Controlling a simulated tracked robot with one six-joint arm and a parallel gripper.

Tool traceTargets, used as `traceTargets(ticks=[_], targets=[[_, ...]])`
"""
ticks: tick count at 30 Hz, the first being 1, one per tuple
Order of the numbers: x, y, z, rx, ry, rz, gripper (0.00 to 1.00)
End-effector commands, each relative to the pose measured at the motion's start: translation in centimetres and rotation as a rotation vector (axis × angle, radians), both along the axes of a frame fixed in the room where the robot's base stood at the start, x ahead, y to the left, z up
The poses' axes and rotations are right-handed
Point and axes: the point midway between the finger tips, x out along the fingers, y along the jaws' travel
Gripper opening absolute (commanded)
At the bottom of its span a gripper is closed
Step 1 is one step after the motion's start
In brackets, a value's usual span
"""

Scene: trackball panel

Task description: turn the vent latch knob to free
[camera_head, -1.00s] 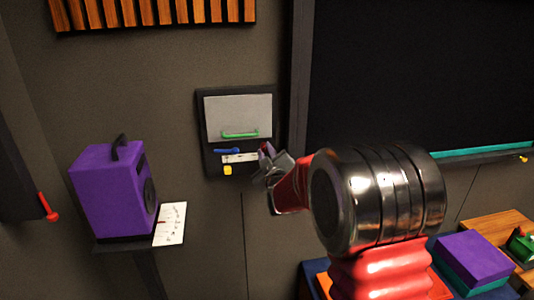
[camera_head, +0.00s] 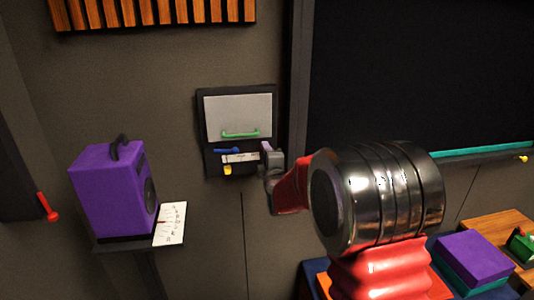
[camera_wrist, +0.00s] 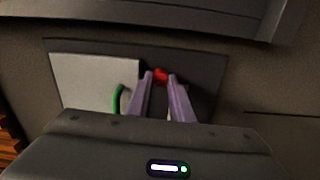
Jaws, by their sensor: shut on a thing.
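The dark wall panel (camera_head: 206,160) has a light grey door (camera_head: 238,112) with a green bar handle (camera_head: 240,134). Below the door are a blue lever (camera_head: 226,150), a white label strip (camera_head: 238,158) and a yellow knob (camera_head: 228,170). My gripper (camera_head: 267,148) is at the panel's lower right. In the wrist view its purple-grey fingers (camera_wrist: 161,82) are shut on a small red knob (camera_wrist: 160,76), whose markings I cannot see. In the head view the gripper hides this knob. The green handle (camera_wrist: 118,99) shows left of the fingers in the wrist view.
A purple speaker box (camera_head: 105,195) and a white printed card (camera_head: 170,224) are on a small shelf at left. A dark board frame (camera_head: 297,90) stands just right of the panel. A red lever (camera_head: 48,207) is at far left.

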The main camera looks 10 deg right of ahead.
Motion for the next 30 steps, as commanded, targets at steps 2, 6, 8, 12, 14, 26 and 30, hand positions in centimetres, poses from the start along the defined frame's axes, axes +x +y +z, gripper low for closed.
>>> traceTargets(ticks=[2, 6, 8, 12, 14, 26, 30], targets=[[-0.05, 0.40, -0.34, -0.028, 0.007, 0.007, 0.00], [-0.06, 0.44, -0.39, -0.055, 0.008, 0.007, 0.00], [-0.06, 0.45, -0.41, -0.060, 0.008, 0.008, 0.00], [-0.07, 0.48, -0.45, -0.063, 0.009, 0.008, 0.00], [-0.07, 0.49, -0.47, -0.063, 0.009, 0.009, 0.00], [-0.05, 0.35, -0.35, -0.061, 0.007, 0.006, 0.37], [-0.04, 0.25, -0.25, -0.060, 0.005, 0.004, 0.38]])
